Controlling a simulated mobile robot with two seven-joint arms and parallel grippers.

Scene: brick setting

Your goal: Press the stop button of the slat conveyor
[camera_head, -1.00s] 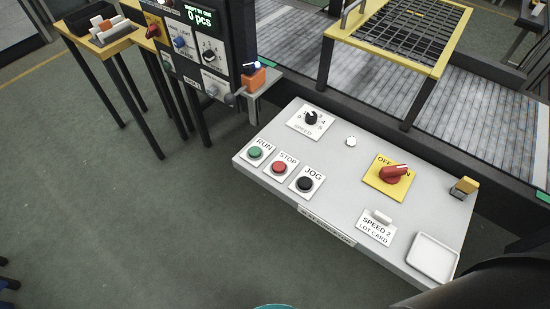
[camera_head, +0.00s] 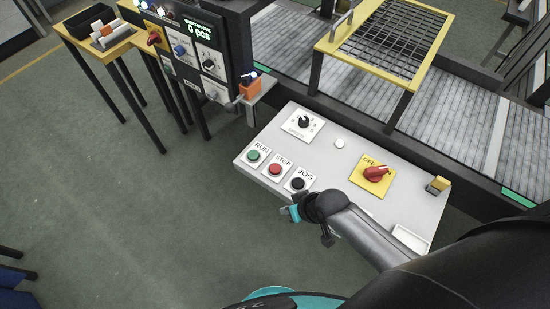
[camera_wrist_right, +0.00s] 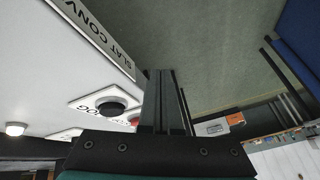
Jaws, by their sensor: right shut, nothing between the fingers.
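The red stop button (camera_head: 275,169) sits on a white STOP plate on the grey control panel (camera_head: 330,170), between the green RUN button (camera_head: 253,156) and the black JOG button (camera_head: 297,184). My right gripper (camera_head: 287,211) is shut and empty, just off the panel's front edge near JOG, apart from the stop button. In the right wrist view its closed fingers (camera_wrist_right: 165,100) cover most of the red button (camera_wrist_right: 135,121); the JOG button (camera_wrist_right: 110,106) shows beside them. My left gripper is not in view.
The panel also carries a speed knob (camera_head: 303,122), a white button (camera_head: 339,144), a red OFF/ON switch (camera_head: 376,173) and a white tray (camera_head: 411,238). The slat conveyor (camera_head: 455,125) runs behind. The floor in front is clear.

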